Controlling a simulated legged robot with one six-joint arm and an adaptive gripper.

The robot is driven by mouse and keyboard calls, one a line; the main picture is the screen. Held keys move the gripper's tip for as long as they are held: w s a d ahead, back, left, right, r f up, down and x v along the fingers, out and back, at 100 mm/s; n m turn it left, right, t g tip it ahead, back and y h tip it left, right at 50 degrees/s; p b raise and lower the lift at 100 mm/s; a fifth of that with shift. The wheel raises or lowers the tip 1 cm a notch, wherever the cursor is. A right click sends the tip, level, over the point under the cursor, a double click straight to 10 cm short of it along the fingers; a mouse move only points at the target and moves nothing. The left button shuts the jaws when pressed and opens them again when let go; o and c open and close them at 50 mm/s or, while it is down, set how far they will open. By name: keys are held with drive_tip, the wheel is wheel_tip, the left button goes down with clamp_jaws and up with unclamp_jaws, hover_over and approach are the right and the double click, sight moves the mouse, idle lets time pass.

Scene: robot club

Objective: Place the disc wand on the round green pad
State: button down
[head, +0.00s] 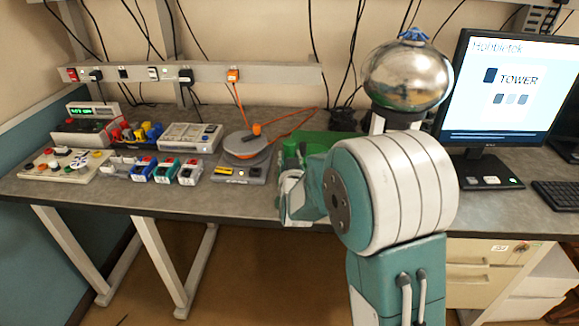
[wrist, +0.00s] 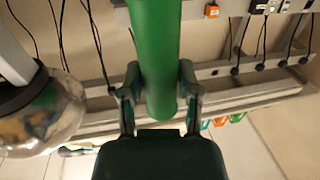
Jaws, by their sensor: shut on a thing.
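My gripper (wrist: 160,75) is shut on a thick green rod (wrist: 158,45), which I take to be the disc wand. The rod lies between both fingers and runs out of the top of the wrist view, so its far end is hidden. In the head view a green upright piece (head: 290,149) shows at the end of my arm, above the bench. A flat green surface (head: 325,138), which seems to be the round green pad, shows behind my arm. My arm hides much of it, so its outline and its distance from the wand cannot be told.
A silver sphere (head: 408,76) stands close behind my arm and shows at left in the wrist view (wrist: 40,120). A round grey device (head: 246,145) with an orange cable stands left of my gripper. Several instruments fill the bench's left. A monitor (head: 500,95) stands right.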

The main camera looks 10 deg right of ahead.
drive_tip(key=shift+a+f, duration=0.1)
drive_tip(key=shift+f, duration=1.55)
drive_tip(key=shift+c, duration=1.5)
unclamp_jaws()
